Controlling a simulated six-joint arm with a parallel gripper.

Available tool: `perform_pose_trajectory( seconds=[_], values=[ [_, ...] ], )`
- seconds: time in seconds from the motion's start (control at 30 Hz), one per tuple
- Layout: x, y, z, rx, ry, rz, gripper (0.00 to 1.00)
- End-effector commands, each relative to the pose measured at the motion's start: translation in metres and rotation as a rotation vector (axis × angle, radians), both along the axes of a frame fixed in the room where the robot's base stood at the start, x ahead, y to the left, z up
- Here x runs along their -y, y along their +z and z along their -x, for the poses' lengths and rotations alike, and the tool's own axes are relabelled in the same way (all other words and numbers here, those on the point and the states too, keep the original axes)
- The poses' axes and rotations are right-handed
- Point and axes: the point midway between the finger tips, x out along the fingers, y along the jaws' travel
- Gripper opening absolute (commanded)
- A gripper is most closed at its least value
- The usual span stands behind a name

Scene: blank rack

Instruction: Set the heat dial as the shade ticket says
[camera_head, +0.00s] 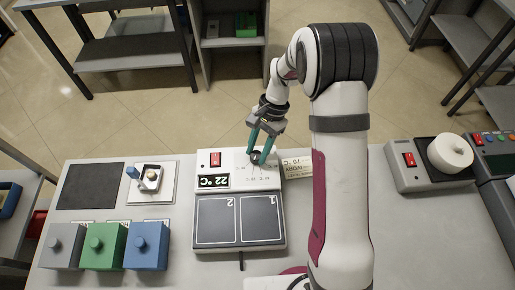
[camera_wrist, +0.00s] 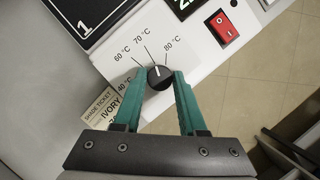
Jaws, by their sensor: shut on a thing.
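The heat dial (camera_wrist: 160,77) is a black knob on a white hot-plate unit (camera_head: 237,161), with marks including 40, 60, 70 and 80 °C around it. Its white pointer line seems to point toward 70 °C. My gripper (camera_wrist: 166,82) is shut on the dial, one teal finger on each side; the head view shows my gripper (camera_head: 261,161) coming down onto it from above. The shade ticket (camera_head: 297,166) beside the unit reads IVORY, 70 °C; in the wrist view the ticket (camera_wrist: 103,108) is partly hidden by my gripper. The display (camera_head: 214,181) reads 22 °C.
A red switch (camera_head: 215,159) sits left of the dial. Two dark plates (camera_head: 238,218) numbered 1 and 2 lie in front. Grey, green (camera_head: 103,248) and blue (camera_head: 147,247) blocks stand at left. Another device with a white round top (camera_head: 450,153) is at right.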

Motion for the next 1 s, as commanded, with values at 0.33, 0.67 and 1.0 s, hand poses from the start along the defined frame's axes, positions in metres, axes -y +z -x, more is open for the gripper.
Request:
perform_pose_trajectory(
  seconds=[0.33,0.67,1.0],
  values=[
    [0.000,0.000,-0.001,0.002,0.001,0.000,0.53],
    [0.000,0.000,0.000,0.001,0.001,0.000,0.71],
    [0.017,0.055,-0.017,0.007,-0.001,0.000,0.71]
  ],
)
